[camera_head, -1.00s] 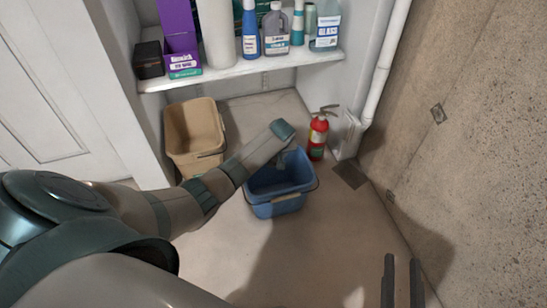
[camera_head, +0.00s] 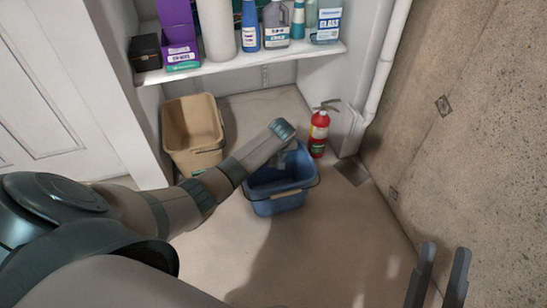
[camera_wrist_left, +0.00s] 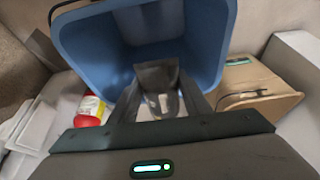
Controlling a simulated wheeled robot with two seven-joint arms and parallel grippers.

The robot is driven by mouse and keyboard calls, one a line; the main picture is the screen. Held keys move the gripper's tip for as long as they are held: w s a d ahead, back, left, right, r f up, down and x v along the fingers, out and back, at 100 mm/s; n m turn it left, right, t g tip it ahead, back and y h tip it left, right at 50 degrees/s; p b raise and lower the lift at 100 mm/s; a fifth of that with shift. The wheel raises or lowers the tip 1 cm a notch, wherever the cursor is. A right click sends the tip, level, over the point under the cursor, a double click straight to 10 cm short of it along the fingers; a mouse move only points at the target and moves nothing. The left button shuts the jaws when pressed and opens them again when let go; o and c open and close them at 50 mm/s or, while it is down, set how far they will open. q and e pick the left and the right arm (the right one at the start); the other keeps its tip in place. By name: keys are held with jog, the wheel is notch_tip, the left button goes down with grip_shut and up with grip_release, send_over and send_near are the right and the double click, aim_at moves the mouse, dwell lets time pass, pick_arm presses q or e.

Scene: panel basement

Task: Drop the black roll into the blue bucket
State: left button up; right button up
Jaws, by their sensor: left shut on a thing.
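The blue bucket (camera_head: 283,199) stands on the floor in front of the shelf, and it fills the upper part of the left wrist view (camera_wrist_left: 88,48). My left gripper (camera_head: 290,160) points down over the bucket's opening, largely hidden by its own wrist in the head view. In the left wrist view it is shut on a dark piece, the black roll (camera_wrist_left: 157,74), seen between the fingers against the bucket's inside. The roll cannot be made out in the head view. My right gripper (camera_head: 446,252) is open and empty at the lower right, away from the bucket.
A tan bin (camera_head: 193,135) stands left of the bucket, and a red fire extinguisher (camera_head: 318,133) stands behind it to the right. A white shelf (camera_head: 245,62) with bottles is above. A concrete wall (camera_head: 480,120) bounds the right. The floor in front is clear.

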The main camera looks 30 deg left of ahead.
dwell(0.3)
pick_arm(q)
jog(key=o, duration=1.3)
